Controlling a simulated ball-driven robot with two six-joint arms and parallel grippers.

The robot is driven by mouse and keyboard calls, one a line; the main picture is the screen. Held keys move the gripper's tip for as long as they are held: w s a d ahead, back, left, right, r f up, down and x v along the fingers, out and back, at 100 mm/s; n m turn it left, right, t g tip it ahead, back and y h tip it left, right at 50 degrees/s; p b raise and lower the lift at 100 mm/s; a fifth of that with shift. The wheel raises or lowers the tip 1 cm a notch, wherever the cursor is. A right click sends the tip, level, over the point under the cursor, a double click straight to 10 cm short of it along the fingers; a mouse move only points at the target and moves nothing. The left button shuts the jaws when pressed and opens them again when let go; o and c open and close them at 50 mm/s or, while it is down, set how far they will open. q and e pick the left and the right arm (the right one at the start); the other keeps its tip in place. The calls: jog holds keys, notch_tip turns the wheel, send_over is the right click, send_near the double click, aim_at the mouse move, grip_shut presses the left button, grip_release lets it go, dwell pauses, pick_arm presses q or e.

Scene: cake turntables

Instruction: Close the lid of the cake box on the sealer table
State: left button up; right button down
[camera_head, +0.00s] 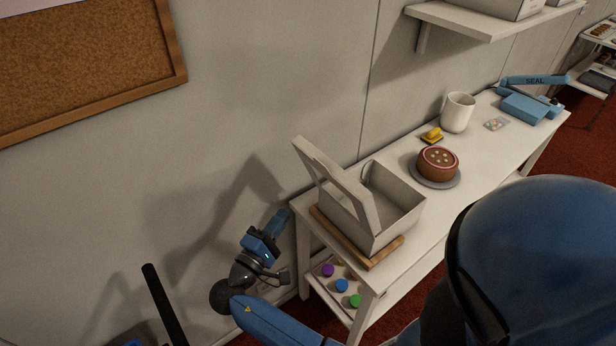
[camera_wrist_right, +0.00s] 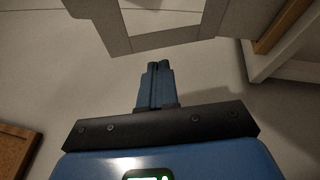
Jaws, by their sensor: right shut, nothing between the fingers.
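The white cake box (camera_head: 400,207) sits on a wooden board at the near left end of the white sealer table (camera_head: 455,205). Its lid (camera_head: 335,180), a frame with a window opening, stands raised and tilted, so the box is open. The lid also shows at the top of the right wrist view (camera_wrist_right: 118,28). My right gripper (camera_head: 282,216) is beside the table's left end, left of the box and lower than the lid. Its fingers (camera_wrist_right: 158,66) are shut together with nothing between them, apart from the lid. My left gripper is out of view.
The wooden board (camera_head: 375,257) lies under the box. A chocolate cake (camera_head: 438,162) on a grey plate, a yellow stamp (camera_head: 432,136), a white mug (camera_head: 458,112) and a blue sealer (camera_head: 530,105) stand farther right. The wall (camera_head: 270,90) runs behind the table. A wall shelf (camera_head: 480,20) hangs above.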

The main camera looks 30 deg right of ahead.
jog(key=s+a+r+m+g+h, duration=0.3)
jog(key=a+r+m+g+h, duration=0.25)
jog(key=r+g, duration=0.2)
jog(key=m+p, duration=0.2)
jog(key=p, duration=0.4)
send_near(320, 164)
jog(key=shift+n+y, duration=0.25)
jog(key=shift+y, duration=0.1)
jog(key=x, duration=0.6)
jog(key=shift+s+d+r, duration=0.15)
jog(key=shift+r, duration=0.3)
jog(key=shift+d, duration=0.1)
